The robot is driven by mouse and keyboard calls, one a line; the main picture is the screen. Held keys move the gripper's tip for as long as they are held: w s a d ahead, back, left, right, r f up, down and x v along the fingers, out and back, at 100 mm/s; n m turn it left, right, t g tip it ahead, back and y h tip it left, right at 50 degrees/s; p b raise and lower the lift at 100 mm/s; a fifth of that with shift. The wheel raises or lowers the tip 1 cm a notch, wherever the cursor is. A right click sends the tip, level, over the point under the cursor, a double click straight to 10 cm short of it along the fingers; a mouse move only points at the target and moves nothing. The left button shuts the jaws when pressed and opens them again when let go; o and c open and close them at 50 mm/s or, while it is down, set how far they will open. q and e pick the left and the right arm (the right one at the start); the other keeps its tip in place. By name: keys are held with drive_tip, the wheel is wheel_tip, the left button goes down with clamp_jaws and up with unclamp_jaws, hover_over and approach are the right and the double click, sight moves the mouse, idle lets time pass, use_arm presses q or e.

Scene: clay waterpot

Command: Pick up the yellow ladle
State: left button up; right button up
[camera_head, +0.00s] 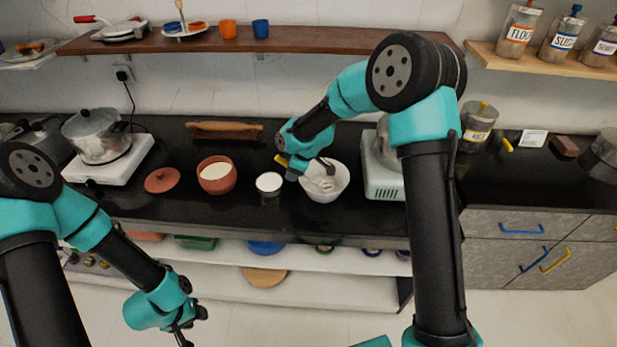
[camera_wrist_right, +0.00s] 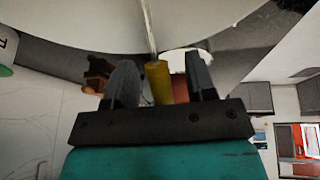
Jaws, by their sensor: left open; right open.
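The ladle has a yellow handle (camera_head: 281,160), whose end shows just left of my right gripper in the head view. In the right wrist view the yellow handle (camera_wrist_right: 158,82) stands between the two open fingers, with gaps on both sides. My right gripper (camera_head: 318,172) is open over the left rim of the white bowl (camera_head: 325,196). The ladle's lower part is hidden or cannot be made out. My left gripper (camera_head: 187,325) is open and empty, low in front of the counter.
A small white-topped container (camera_head: 269,183) and a clay pot (camera_head: 216,175) stand left of the bowl, with a clay lid (camera_head: 163,180) further left. A pale green appliance (camera_head: 383,180) stands close on the right. A rolling pin (camera_head: 226,131) lies behind. Bare counter lies around them.

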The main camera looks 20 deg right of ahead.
drive_tip(key=shift+c, duration=0.4)
clamp_jaws()
idle(0.4)
